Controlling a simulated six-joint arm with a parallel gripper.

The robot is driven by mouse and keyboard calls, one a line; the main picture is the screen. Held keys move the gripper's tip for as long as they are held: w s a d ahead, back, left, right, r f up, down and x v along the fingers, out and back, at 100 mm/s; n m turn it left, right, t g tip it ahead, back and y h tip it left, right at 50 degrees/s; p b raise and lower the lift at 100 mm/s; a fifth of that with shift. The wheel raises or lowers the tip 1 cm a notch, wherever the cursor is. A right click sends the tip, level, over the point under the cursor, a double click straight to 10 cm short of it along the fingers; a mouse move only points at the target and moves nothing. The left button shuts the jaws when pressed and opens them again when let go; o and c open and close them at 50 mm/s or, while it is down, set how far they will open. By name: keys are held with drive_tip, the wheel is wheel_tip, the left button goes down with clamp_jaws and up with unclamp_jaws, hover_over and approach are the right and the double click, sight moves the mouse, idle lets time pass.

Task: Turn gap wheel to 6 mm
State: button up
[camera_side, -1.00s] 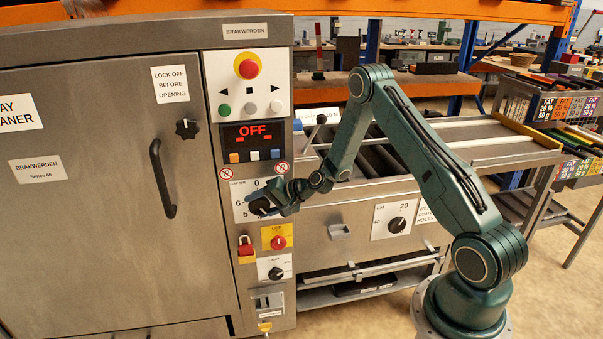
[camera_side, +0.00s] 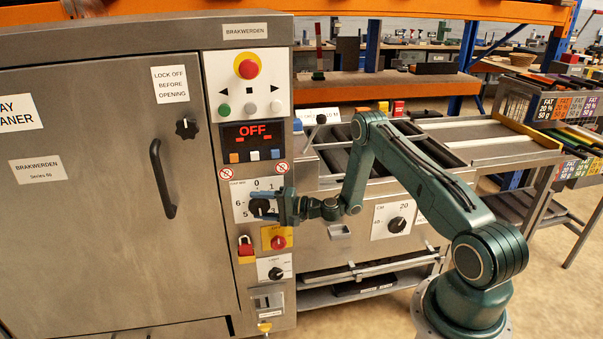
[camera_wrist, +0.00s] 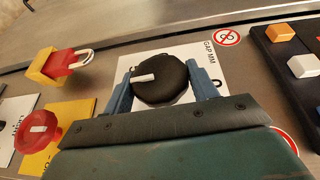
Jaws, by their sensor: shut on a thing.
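The gap wheel is a black round knob (camera_side: 259,207) on a white dial plate (camera_side: 239,192) on the machine's front panel. The numerals 0, 1, 5 and 6 show around it in the side view; the right part is hidden by my gripper (camera_side: 284,206). In the wrist view, my blue fingers (camera_wrist: 160,88) are shut on opposite sides of the gap wheel (camera_wrist: 165,88). Its white pointer line points left there, toward the red knob's side, which is downward on the panel. The numeral it points at cannot be read. A "GAP MM" label is beside it.
Below the dial are a red padlock (camera_side: 245,245) and a red knob on a yellow plate (camera_side: 265,236). Above it are the OFF display (camera_side: 252,132) and its buttons. A door handle (camera_side: 163,178) stands out at left. A conveyor table (camera_side: 470,133) lies behind my arm.

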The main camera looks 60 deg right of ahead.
idle(0.3)
drive_tip(key=o, duration=1)
drive_tip(key=shift+r+g, duration=0.15)
drive_tip(key=shift+g, duration=0.45)
